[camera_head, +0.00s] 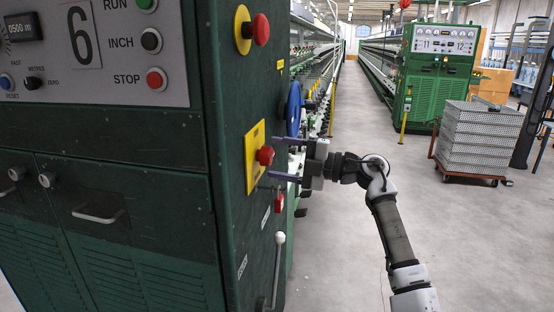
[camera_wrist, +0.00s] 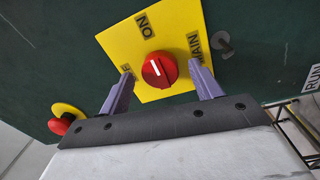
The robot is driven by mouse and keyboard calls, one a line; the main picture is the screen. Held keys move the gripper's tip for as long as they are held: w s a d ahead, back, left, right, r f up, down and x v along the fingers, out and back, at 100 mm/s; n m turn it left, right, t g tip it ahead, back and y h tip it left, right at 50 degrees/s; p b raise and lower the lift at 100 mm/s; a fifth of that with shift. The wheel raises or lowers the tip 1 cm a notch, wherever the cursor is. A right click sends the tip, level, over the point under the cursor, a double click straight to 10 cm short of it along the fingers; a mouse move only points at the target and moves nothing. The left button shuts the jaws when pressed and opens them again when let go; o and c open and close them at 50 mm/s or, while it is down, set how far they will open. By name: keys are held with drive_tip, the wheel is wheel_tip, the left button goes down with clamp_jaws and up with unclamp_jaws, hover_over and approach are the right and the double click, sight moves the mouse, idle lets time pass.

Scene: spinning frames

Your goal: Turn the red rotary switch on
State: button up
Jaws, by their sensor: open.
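The red rotary switch (camera_head: 265,155) sits on a yellow plate (camera_head: 252,170) on the side face of the green machine. In the wrist view the red knob (camera_wrist: 159,69) has a white mark on it, and the yellow plate (camera_wrist: 150,30) carries the labels ON and MAIN; another label is partly hidden by a finger. My gripper (camera_head: 280,158) is open in front of the switch. In the wrist view its two purple fingers (camera_wrist: 162,82) stand on either side of the knob, apart from it. I cannot tell how deep the fingertips reach.
A red emergency button (camera_head: 260,29) on a yellow base is higher on the same face. A red padlock-like tag (camera_head: 279,200) and a white-knobbed lever (camera_head: 279,238) are below the switch. A wheeled crate stack (camera_head: 480,138) stands at right. The grey aisle floor (camera_head: 345,215) is open.

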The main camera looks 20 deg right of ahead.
drive_tip(key=r+b+v, duration=0.1)
drive_tip(key=b+v, duration=0.2)
drive_tip(key=v, duration=0.9)
drive_tip(key=shift+s+d+f, duration=0.2)
drive_tip(key=shift+d+f, duration=0.05)
drive_tip(key=shift+f, duration=0.2)
